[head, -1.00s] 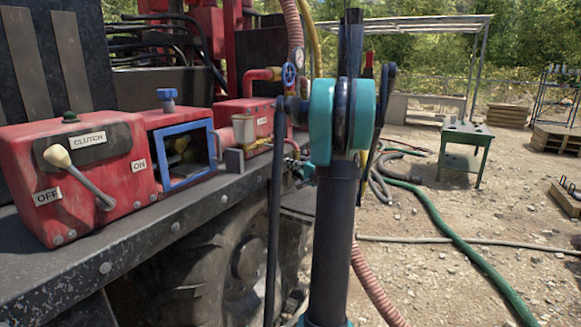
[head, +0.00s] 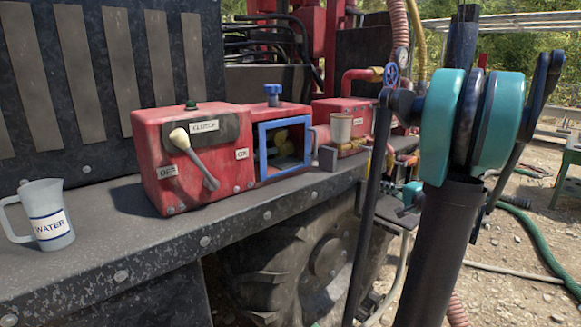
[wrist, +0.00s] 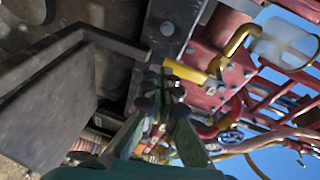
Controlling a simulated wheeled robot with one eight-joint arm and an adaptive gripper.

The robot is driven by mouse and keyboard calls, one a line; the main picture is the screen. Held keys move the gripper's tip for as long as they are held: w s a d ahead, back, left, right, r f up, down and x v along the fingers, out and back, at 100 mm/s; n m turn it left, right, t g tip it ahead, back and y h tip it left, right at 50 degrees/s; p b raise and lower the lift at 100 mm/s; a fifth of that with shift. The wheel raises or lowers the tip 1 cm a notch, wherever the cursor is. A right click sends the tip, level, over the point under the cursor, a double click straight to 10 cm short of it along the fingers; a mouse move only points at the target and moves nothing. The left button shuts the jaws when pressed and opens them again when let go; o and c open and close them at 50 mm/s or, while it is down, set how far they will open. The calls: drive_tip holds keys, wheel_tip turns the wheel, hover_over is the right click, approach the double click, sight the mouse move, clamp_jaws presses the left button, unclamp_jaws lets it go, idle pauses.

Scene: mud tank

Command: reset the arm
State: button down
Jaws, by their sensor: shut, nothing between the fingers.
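My arm's dark column with its teal joint stands at the right of the head view. My gripper (wrist: 160,88) shows in the wrist view with its fingers together and nothing visible between them. Dark and red machine parts and a yellow pipe (wrist: 188,72) lie behind the fingertips. I cannot tell from this view whether the gripper touches any of them. In the head view my gripper is not clearly seen; the arm hides part of the area behind it.
A red clutch box (head: 190,160) with a lever, a blue-framed opening (head: 285,148) and a metal cup (head: 340,130) line the dark deck (head: 150,245). A water jug (head: 48,215) stands at the left. Green hose (head: 540,245) lies on the gravel at right.

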drive_tip(key=s+a+f+n+g, duration=0.35)
drive_tip(key=s+a+f, duration=0.25)
drive_tip(key=a, duration=0.3)
drive_tip(key=s+a+f+n+g, duration=0.35)
drive_tip(key=s+a+f, duration=0.2)
drive_tip(key=a, duration=0.25)
drive_tip(key=s+f+n+g+h, duration=0.2)
drive_tip(key=s+f, duration=0.3)
drive_tip(key=s, duration=0.3)
drive_tip(key=s+f+n+g+h, duration=0.2)
drive_tip(key=s+f+h, duration=0.2)
drive_tip(key=s, duration=0.4)
drive_tip(key=shift+a+f+n+h, duration=0.15)
drive_tip(key=shift+f+n+h, duration=0.25)
drive_tip(key=shift+f, duration=0.5)
drive_tip(key=shift+w, duration=0.1)
